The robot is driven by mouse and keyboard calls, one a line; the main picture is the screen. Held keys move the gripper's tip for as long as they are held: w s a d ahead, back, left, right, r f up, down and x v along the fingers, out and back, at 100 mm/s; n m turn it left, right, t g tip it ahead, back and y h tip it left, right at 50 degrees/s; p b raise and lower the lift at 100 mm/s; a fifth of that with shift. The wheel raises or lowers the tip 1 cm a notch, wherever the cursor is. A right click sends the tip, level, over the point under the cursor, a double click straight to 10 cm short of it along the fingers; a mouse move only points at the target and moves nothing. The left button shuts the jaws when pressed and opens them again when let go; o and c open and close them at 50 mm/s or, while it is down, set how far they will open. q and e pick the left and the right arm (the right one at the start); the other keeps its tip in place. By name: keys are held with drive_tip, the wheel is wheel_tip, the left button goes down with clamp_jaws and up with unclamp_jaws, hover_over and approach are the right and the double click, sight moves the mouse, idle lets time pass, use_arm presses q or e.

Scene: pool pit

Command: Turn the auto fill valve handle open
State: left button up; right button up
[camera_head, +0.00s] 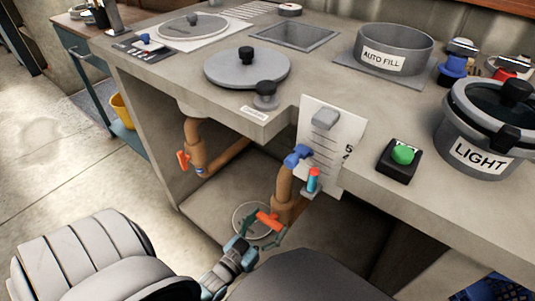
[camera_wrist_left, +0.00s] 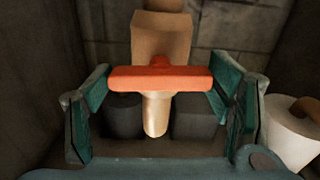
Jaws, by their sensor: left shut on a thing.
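My left gripper (camera_head: 264,230) reaches under the counter from the lower left, at a red-orange valve handle (camera_head: 268,220) low on a copper-coloured pipe (camera_head: 282,190). In the left wrist view, the bar-shaped handle (camera_wrist_left: 160,78) lies level between the teal fingers of my left gripper (camera_wrist_left: 160,84). The fingers are shut on its two ends. A pale stem hangs below the bar's middle. My right gripper is not in view.
A blue handle (camera_head: 297,156) and a white label card (camera_head: 330,135) are above the gripped handle. Another orange handle (camera_head: 183,160) is on the left pipe. The AUTO FILL ring (camera_head: 394,50) and LIGHT housing (camera_head: 482,128) stand on the counter (camera_head: 335,88), whose edge overhangs the pipes.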

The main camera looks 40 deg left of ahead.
use_arm(q)
drive_tip(key=n, duration=0.2)
drive_tip(key=shift+n, duration=0.4)
drive_tip(key=n, duration=0.3)
drive_tip(key=shift+n+p, duration=0.3)
drive_tip(key=shift+p, duration=0.1)
drive_tip(key=n, duration=0.3)
drive_tip(key=shift+n, duration=0.3)
drive_tip(key=n, duration=0.3)
drive_tip(key=shift+n, duration=2.1)
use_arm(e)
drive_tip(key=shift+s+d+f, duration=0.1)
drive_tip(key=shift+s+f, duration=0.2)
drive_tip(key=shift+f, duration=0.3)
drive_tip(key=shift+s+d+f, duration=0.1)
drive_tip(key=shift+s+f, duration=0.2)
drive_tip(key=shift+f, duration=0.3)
use_arm(q)
drive_tip(key=shift+d, duration=0.1)
drive_tip(key=o, duration=1.2)
drive_tip(key=shift+c, duration=0.2)
